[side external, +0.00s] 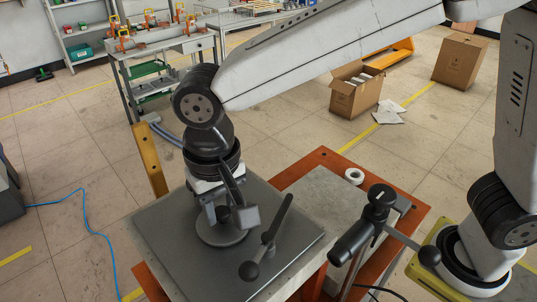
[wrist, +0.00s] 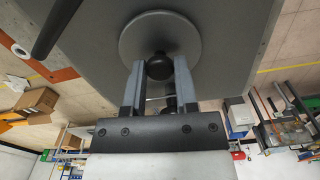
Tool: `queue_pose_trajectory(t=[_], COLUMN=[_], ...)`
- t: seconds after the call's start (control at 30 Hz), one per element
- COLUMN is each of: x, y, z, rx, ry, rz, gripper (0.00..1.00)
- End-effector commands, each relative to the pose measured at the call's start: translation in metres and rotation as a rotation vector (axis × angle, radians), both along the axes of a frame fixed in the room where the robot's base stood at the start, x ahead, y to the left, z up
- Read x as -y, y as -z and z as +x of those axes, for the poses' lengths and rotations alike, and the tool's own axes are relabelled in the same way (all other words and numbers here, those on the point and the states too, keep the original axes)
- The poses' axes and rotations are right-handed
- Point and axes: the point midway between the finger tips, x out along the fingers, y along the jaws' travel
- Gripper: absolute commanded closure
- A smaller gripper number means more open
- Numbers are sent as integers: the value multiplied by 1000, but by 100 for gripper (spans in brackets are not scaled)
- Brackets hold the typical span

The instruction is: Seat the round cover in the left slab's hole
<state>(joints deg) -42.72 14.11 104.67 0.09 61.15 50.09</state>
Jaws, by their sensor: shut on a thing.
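The left slab (side external: 165,252) is a flat dark grey plate on the work stand, and it fills the upper part of the wrist view (wrist: 225,45). The round cover (side external: 222,237) is a grey disc with a dark ball knob, lying flat at or just over the slab; it also shows in the wrist view (wrist: 160,25). My gripper (side external: 235,213) is above the cover, with its two fingers shut on the knob (wrist: 159,66). The hole is not visible, covered by the disc. I cannot tell whether the disc is sunk in it or resting on top.
A dark lever with a ball end (side external: 267,240) stands over the slab's right part, close to my gripper. A black T-shaped handle (side external: 368,228) stands farther right. A paler slab (side external: 325,200) and a white ring (side external: 354,176) lie on the orange stand (side external: 318,160).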

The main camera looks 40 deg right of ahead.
Motion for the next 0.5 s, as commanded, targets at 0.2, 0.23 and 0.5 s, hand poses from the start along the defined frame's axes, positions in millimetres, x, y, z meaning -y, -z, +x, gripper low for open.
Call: queue_pose_trajectory(t=[0.2,0.23,0.5], x=[0,0,0], y=[0,0,0], z=[0,0,0], rx=[1,1,0], ry=[0,0,0], rz=[1,1,0], gripper=[60,51,22])
